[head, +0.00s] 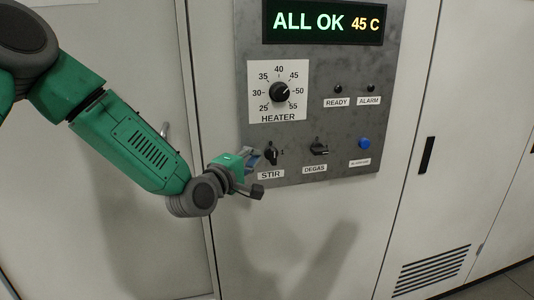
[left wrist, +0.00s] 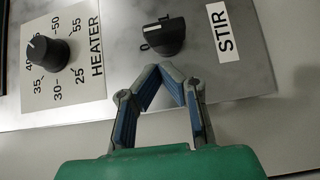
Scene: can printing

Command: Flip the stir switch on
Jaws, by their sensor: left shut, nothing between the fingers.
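The stir switch (head: 271,155) is a black rotary knob on the lower left of the grey panel, above the STIR label (head: 271,174). In the head view its handle looks roughly upright, with a "1" mark at its right. The left wrist view shows the knob (left wrist: 168,38) with a "0" mark beside it; I cannot tell which mark it points at. My left gripper (head: 256,158) is just left of the switch, in front of the panel. In the left wrist view its fingertips (left wrist: 165,72) meet, empty, and appear just short of the knob. My right gripper is out of view.
The heater dial (head: 279,92) is above the switch. The degas switch (head: 319,148) and a blue button (head: 364,144) are to the right. The display (head: 325,22) reads ALL OK 45 C. The cabinet front below the panel is clear.

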